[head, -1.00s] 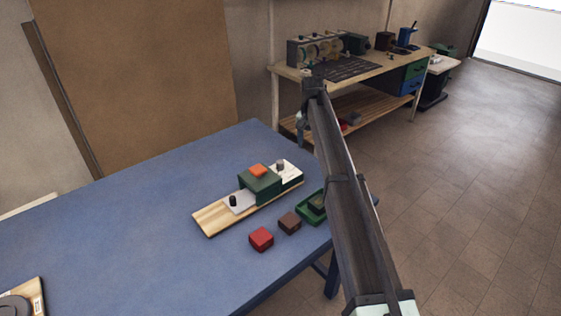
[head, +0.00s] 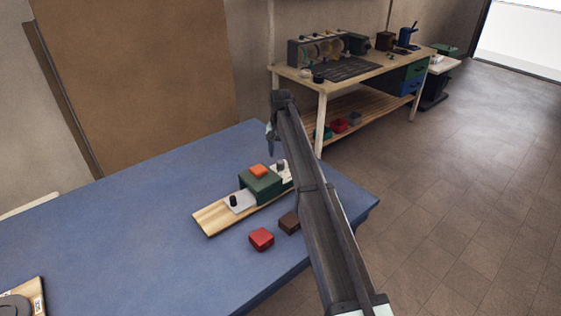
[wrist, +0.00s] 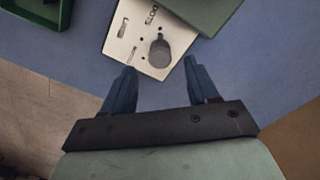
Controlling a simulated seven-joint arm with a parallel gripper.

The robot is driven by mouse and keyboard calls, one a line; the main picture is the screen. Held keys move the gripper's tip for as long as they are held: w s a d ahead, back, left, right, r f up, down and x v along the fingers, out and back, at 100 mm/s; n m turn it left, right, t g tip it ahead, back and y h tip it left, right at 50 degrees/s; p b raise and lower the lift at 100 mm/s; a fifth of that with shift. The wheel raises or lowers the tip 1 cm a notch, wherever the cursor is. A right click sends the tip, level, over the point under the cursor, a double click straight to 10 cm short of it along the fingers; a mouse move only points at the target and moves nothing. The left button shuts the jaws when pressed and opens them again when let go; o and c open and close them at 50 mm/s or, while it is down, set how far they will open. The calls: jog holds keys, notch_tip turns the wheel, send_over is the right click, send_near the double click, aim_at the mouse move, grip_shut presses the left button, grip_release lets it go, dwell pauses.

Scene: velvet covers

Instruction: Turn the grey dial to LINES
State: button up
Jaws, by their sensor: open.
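The grey dial (wrist: 160,52) stands on a pale plate (wrist: 118,44) with dark print and small dots. One label reads like LINES at the plate's left, another like DOTS above the dial. A small tip on the dial points up in the wrist view, roughly toward DOTS. My gripper (wrist: 160,65) is open and empty, its blue fingers spread either side of the dial's near end in that picture, not touching it. In the head view my gripper (head: 271,150) hangs above the plate's end, and the dial (head: 281,165) shows just right of it.
A green block (head: 260,183) with an orange top sits on the wooden board (head: 212,218), beside a black knob (head: 233,201). A red block (head: 261,239) and a brown block (head: 289,222) lie in front. A green tray (wrist: 62,14) is nearby. The blue table's left is mostly clear.

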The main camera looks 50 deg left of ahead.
aim_at(280, 161)
jog(key=shift+f, duration=2.35)
jog(key=c, duration=1)
